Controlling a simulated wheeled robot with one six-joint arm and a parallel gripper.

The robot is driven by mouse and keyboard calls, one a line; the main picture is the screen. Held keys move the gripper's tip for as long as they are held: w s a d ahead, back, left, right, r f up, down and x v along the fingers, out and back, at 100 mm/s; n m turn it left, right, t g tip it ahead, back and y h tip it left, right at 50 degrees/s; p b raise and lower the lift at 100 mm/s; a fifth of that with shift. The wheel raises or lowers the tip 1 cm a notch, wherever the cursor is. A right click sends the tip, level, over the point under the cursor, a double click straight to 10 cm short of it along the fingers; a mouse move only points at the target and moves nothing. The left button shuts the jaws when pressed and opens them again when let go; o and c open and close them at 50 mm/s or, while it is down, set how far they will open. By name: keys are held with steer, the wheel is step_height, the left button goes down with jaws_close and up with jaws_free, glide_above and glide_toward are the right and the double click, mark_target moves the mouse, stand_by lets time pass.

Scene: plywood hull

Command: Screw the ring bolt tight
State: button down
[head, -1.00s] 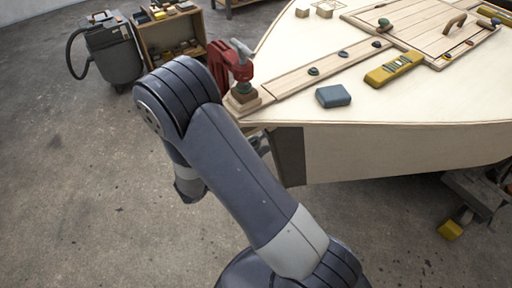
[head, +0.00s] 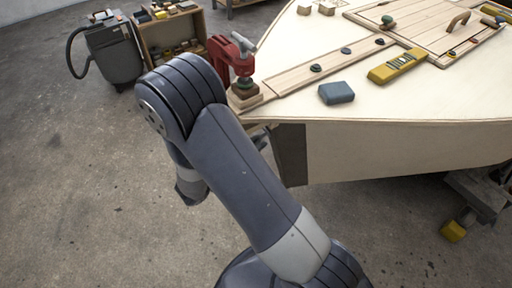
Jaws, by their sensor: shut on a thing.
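The pale plywood hull (head: 400,155) fills the right side, with its bow pointing left and a dark stem (head: 291,155) at the front. My arm crosses the middle of the head view. A small grey part of my gripper (head: 261,139) shows behind the arm, beside the bow just under the deck edge. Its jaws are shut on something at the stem. The ring bolt itself and the fingertips are hidden behind my arm.
A red clamp (head: 226,62) grips the bow tip above my gripper. A blue-grey block (head: 336,93) and a yellow tool (head: 397,65) lie on the deck. A vacuum (head: 112,50) and wooden shelf (head: 158,45) stand back left. The floor left is clear.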

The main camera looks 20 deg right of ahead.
steer(key=shift+s+d+m, duration=0.1)
steer(key=shift+m, duration=0.2)
steer(key=c, duration=1.5)
jaws_free()
steer(key=shift+p+v, duration=0.85)
steer(key=shift+v, duration=4.6)
steer(key=shift+d+f, duration=0.1)
